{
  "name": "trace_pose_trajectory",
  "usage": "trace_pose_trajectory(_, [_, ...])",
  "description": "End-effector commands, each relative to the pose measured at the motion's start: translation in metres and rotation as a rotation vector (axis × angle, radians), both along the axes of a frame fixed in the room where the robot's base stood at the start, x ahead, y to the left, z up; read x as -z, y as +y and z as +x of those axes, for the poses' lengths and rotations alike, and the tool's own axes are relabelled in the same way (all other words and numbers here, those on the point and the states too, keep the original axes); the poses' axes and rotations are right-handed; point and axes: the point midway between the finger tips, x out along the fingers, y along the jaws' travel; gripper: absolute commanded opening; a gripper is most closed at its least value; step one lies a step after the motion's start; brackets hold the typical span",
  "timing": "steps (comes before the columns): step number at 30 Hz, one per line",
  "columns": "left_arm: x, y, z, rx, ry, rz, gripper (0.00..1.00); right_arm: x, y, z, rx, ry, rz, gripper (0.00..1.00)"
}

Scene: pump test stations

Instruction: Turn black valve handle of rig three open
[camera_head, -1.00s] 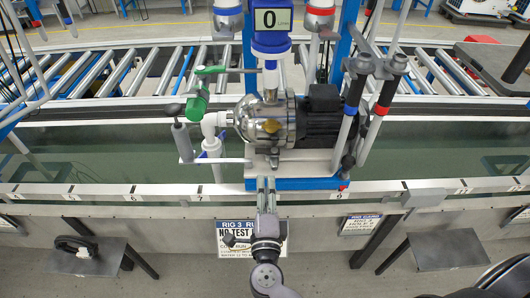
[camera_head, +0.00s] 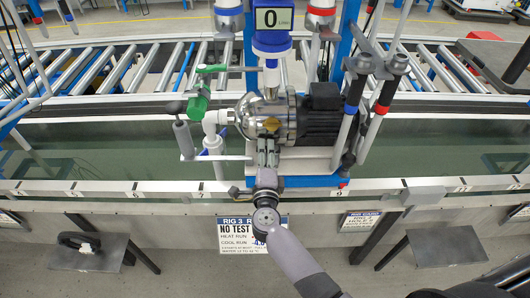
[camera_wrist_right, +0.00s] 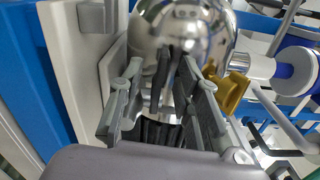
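Rig three's pump (camera_head: 268,112) has a shiny steel front and a black motor, and stands on a blue base above the water channel. My right gripper (camera_head: 267,143) is at the pump's front, its fingers a narrow gap apart. In the right wrist view the gripper (camera_wrist_right: 162,92) faces the steel housing (camera_wrist_right: 188,28), with dark upright pieces between its fingers. I cannot tell whether these are the black valve handle or whether they are touched. A green-handled valve (camera_head: 199,98) is left of the pump. My left gripper is not in view.
A display reading 0 (camera_head: 273,18) hangs above the pump. Black hose-like wands (camera_head: 385,85) with red and blue bands stand on the right. A yellow-brass fitting (camera_wrist_right: 236,93) is close to the right finger. The channel's front rail (camera_head: 130,188) runs below.

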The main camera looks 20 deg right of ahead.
Motion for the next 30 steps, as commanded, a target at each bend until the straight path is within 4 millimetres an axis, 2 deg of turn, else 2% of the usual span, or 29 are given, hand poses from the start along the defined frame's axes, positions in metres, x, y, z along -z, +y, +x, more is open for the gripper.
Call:
trace_pose_trajectory(2, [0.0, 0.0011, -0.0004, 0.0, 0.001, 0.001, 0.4, 0.0, 0.0001, -0.0002, 0.0, 0.0, 0.0, 0.26])
trace_pose_trajectory(14, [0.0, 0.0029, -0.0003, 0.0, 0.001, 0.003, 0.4, 0.0, 0.0002, -0.0005, 0.0, 0.0, 0.0, 0.0])
trace_pose_trajectory(30, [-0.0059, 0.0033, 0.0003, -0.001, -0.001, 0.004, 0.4, -0.0011, -0.0007, -0.0024, -0.042, 0.001, 0.0, 0.0])
